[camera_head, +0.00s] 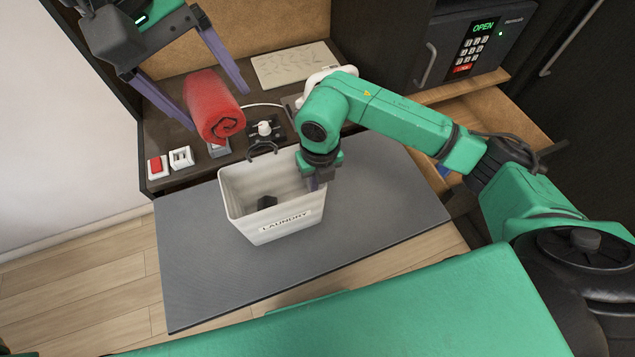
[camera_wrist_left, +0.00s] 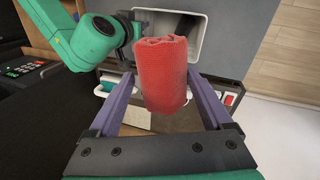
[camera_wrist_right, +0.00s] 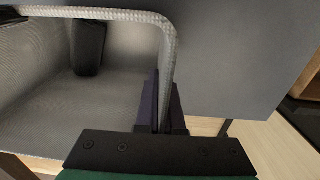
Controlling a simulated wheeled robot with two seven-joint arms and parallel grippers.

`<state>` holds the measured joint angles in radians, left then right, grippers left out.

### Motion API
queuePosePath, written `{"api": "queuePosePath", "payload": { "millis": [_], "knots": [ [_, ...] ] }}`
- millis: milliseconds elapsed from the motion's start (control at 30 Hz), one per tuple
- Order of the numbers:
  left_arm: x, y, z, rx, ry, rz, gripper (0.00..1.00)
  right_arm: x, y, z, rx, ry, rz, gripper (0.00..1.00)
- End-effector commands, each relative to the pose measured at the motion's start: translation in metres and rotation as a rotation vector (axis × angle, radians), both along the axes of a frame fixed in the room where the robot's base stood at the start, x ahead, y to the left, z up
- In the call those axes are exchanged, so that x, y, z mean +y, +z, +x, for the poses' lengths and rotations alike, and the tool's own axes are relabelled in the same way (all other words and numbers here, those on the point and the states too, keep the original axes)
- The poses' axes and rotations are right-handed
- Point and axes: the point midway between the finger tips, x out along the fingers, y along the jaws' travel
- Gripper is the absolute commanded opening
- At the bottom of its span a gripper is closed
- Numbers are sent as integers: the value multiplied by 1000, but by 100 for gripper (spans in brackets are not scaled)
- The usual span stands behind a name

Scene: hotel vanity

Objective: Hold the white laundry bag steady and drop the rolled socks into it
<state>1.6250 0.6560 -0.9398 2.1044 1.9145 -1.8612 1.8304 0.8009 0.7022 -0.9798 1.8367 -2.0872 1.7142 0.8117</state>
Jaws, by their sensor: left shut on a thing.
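The white laundry bag (camera_head: 283,222), an open-topped bin marked LAUNDRY, stands on the grey mat; it also shows in the left wrist view (camera_wrist_left: 197,48). A dark roll (camera_head: 267,202) lies inside it and shows in the right wrist view (camera_wrist_right: 88,48). My left gripper (camera_head: 217,110) is shut on a red roll (camera_head: 212,100), apparently the rolled socks, holding it behind and left of the bag; the roll fills the gap in the left wrist view (camera_wrist_left: 162,78). My right gripper (camera_head: 318,182) is at the bag's right rim, its fingers closed around the rim (camera_wrist_right: 166,60).
The grey mat or bench top (camera_head: 370,205) has free room around the bag. Behind it, a dark shelf holds a small black stand (camera_head: 265,130), a red switch (camera_head: 157,167) and a paper sheet (camera_head: 290,62). A safe (camera_head: 475,45) stands at upper right above an open drawer (camera_head: 500,115).

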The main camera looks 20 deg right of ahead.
Motion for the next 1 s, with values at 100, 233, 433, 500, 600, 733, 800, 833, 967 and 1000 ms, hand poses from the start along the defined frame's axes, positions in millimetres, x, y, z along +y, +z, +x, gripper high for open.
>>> {"api": "queuePosePath", "payload": {
  "millis": [100,233,433,500,600,733,800,833,967,1000],
  "knots": [
    [-15,-28,1,4,-4,3,30,0,0,0,0,0,1,0],
    [-21,-42,2,1,-4,2,30,0,0,0,0,0,1,0],
    [-20,-70,2,3,-2,1,30,0,0,0,0,0,1,0],
    [-20,-80,2,3,-3,1,30,0,0,0,0,0,1,0],
    [-20,-91,2,3,-3,0,30,0,0,0,0,0,1,0],
    [-21,-96,2,1,-3,1,30,0,0,0,0,0,1,0],
    [-21,-97,2,1,-3,0,30,0,0,0,0,0,1,0],
    [-21,-97,2,1,-3,0,30,0,0,0,0,0,1,0],
    [-21,-96,2,1,-3,0,99,0,0,0,-1,0,1,0],
    [-21,-96,2,1,-3,0,100,0,0,0,-1,0,1,0]
  ]
}}
